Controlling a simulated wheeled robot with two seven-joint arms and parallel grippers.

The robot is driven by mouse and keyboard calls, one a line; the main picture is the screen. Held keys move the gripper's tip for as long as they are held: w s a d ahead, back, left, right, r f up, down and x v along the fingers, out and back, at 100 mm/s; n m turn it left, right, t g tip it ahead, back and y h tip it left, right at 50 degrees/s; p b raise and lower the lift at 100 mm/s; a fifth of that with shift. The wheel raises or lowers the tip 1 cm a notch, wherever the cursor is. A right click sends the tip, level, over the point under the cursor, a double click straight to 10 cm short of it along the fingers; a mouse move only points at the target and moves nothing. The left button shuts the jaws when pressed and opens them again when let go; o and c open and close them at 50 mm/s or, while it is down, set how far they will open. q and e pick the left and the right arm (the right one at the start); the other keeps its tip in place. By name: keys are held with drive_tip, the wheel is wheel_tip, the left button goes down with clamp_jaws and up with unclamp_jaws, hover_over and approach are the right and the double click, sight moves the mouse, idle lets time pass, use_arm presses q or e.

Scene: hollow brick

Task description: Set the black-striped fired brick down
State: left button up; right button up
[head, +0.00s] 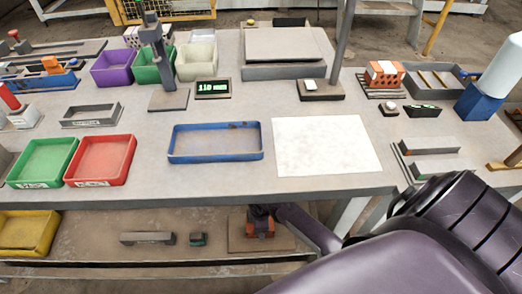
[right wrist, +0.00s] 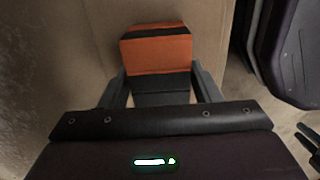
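The black-striped fired brick (right wrist: 157,50) is orange with a dark band across it, seen close up in the right wrist view. In the head view the brick (head: 262,229) is small and low, at a brown square board (head: 240,243) on the shelf under the bench. My right gripper (right wrist: 158,72) has one finger on each side of the brick, with the tips against its sides. In the head view my right gripper (head: 260,215) covers part of the brick from above. Whether the brick's underside touches the board is hidden.
A grey block (head: 147,238) and a small dark green block (head: 199,239) lie left on the shelf, and a yellow bin (head: 27,232) stands farther left. The bench's front edge (head: 200,200) overhangs the shelf. A blue tray (head: 215,143) and white sheet (head: 327,147) lie above.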

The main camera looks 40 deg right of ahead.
drive_tip(key=shift+o, duration=1.3)
drive_tip(key=shift+r, duration=0.15)
use_arm(q)
drive_tip(key=s+p, duration=0.1)
drive_tip(key=s, duration=0.1)
drive_tip(key=s+f+p, duration=0.1)
drive_tip(key=s+a, duration=0.1)
drive_tip(key=s, duration=0.1)
drive_tip(key=shift+s+f+p, duration=0.25)
drive_tip(key=shift+s+p, duration=0.1)
drive_tip(key=shift+p, duration=0.05)
use_arm(e)
wheel_tip(320, 180, up, 8)
drive_tip(key=shift+f, duration=0.25)
